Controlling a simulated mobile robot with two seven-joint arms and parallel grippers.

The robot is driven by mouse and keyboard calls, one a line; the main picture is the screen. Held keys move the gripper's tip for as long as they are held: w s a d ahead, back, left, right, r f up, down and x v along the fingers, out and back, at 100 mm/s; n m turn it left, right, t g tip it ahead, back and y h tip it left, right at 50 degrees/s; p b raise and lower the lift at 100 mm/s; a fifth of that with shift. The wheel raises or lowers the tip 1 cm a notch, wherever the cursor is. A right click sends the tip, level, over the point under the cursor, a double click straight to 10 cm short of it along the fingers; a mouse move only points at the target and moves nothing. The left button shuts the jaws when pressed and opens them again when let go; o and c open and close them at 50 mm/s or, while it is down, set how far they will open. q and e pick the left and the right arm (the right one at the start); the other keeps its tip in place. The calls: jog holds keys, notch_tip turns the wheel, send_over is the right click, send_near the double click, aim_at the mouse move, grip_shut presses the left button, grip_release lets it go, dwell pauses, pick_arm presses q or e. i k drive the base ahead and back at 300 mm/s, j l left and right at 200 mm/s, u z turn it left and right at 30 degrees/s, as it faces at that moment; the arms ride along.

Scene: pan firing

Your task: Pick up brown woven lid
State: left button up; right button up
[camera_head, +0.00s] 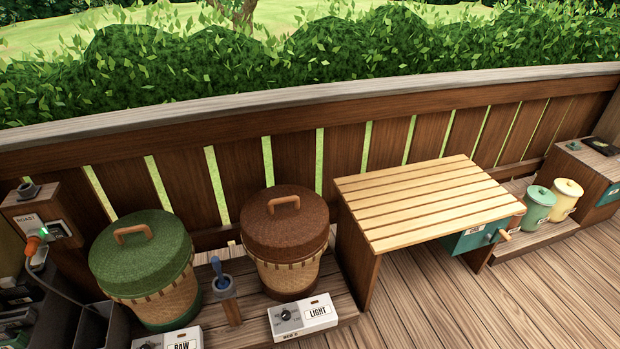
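The brown woven lid (285,222) sits on a round woven basket (288,274) left of the picture's middle. It has a light brown arched handle (285,201) on top. The lid rests level and covers the basket's opening, so the inside is hidden. Neither of my grippers shows in the head view.
A green-lidded basket (145,255) stands to the left, with a blue-handled tool in a holder (222,285) between the baskets. A slatted table (425,200) stands close on the right. A wooden fence (330,160) runs behind.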

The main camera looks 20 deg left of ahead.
aim_at(282, 223)
jog(key=i+u, duration=0.15)
jog(key=u, duration=0.8)
jog(key=i+l+u, duration=0.3)
jog(key=u, duration=0.15)
jog(key=i+l+u, duration=0.3)
jog(key=l+u, duration=0.15)
jog(key=i+l, duration=0.2)
jog(key=l, duration=0.2)
jog(key=i+l, duration=0.2)
jog(key=l, duration=0.2)
jog(key=u, duration=0.05)
